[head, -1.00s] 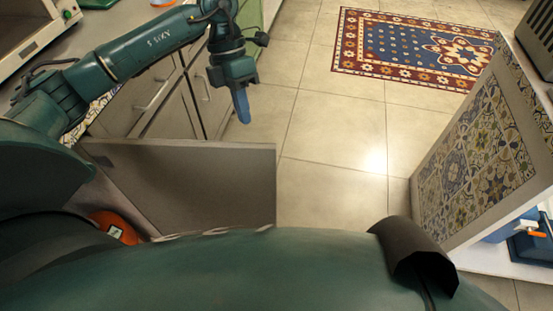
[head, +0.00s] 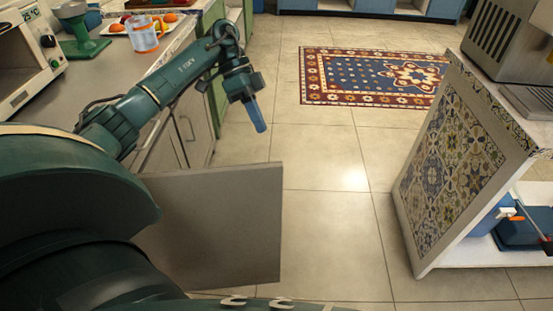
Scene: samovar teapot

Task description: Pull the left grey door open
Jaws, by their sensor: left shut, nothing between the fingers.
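A grey door (head: 225,225) stands swung out from the left counter's cabinet front into the room, low in the head view. Its hinge side and the cabinet opening behind it are hidden by my own arm and body. My left gripper (head: 256,115) is shut and empty, with blue fingers pointing down. In the picture it is above and beyond the door's top edge, apart from it, over the tiled floor. My right gripper is not in view.
Grey cabinet fronts (head: 190,125) line the left counter. A microwave (head: 25,60), a green scale-like appliance (head: 80,32) and a glass pitcher (head: 143,35) stand on it. A tiled counter end (head: 450,160) is at right. A patterned rug (head: 375,77) lies on otherwise clear floor.

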